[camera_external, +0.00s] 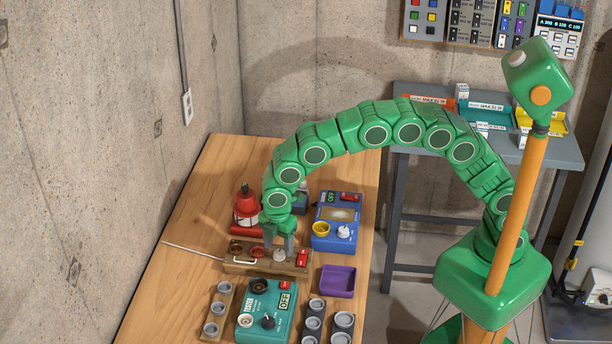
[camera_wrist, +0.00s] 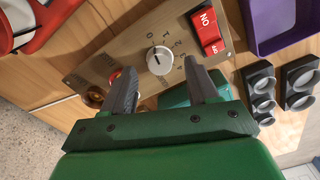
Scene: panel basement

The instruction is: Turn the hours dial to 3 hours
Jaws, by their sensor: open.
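The hours dial (camera_wrist: 159,60) is a round white knob on a tan panel (camera_wrist: 140,36), with printed numerals around it. In the wrist view a pointer mark on the knob seems to face up toward the low numerals, but its exact setting is too small to read. My gripper (camera_wrist: 160,67) is open, with one dark finger on each side of the dial; I cannot tell whether they touch it. In the outside view my gripper (camera_external: 278,251) points down over the wooden panel (camera_external: 240,263), and its fingers mostly hide the dial.
A red rocker switch (camera_wrist: 208,31) sits on the panel beside the dial. A purple tray (camera_external: 338,281), a teal box (camera_external: 262,325), a blue device (camera_external: 334,222) and a red bottle (camera_external: 246,211) stand close around. Bare tabletop (camera_external: 160,290) lies at the left.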

